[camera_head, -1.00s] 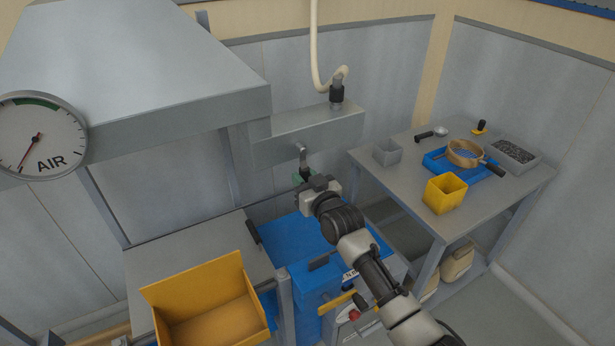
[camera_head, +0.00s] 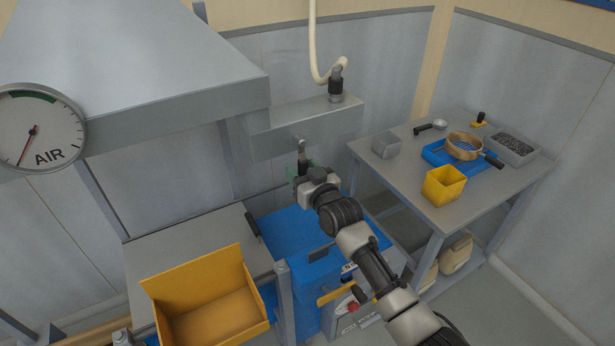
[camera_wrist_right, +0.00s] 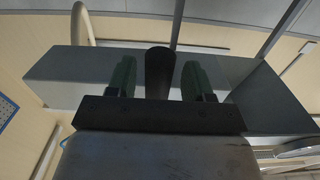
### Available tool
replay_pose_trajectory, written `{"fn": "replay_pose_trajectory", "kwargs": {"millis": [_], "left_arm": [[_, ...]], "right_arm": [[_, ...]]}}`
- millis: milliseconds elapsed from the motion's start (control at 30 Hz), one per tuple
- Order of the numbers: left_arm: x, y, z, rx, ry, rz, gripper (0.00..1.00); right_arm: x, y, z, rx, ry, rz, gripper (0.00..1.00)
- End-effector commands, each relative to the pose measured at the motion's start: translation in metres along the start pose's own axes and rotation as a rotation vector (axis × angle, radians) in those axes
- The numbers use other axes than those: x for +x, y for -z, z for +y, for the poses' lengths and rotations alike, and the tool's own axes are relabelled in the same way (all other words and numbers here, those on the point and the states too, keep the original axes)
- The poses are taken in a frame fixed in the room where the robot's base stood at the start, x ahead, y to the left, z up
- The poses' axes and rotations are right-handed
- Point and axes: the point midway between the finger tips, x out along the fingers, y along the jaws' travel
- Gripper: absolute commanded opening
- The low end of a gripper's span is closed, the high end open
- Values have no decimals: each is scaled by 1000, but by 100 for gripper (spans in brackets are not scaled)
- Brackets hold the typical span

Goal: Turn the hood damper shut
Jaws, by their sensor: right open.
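The hood damper's lever (camera_head: 302,147) hangs down from the front of the grey duct box (camera_head: 290,123), beside the hood (camera_head: 130,70). Its dark grip also shows in the right wrist view (camera_wrist_right: 160,72). My right gripper (camera_head: 303,170) is at the lever's lower end. In the right wrist view its two green fingers (camera_wrist_right: 158,78) stand on either side of the dark grip, with a gap on each side. The gripper is open. The round AIR gauge (camera_head: 38,130) has its red needle pointing to the lower left. My left gripper is out of view.
A yellow bin (camera_head: 205,295) stands on the bench at lower left. Blue equipment (camera_head: 300,235) lies below my right gripper. The table (camera_head: 400,185) at right holds a yellow cup (camera_head: 444,186), a grey cup (camera_head: 386,145) and a sieve (camera_head: 465,145). A hose (camera_head: 314,40) enters the duct's top.

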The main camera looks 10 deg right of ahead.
Motion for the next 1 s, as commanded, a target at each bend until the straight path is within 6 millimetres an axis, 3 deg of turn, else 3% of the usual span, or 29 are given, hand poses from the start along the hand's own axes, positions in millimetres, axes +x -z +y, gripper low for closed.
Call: {"fn": "replay_pose_trajectory", "kwargs": {"millis": [167,600,800,1000], "left_arm": [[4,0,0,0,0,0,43],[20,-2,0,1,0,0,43],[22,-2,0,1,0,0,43],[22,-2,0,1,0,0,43]], "right_arm": [[-17,-2,0,0,0,-1,52],[-92,-3,0,1,-1,-3,52],[-106,-2,0,2,0,-2,52],[-107,-1,0,2,0,-2,52]]}}
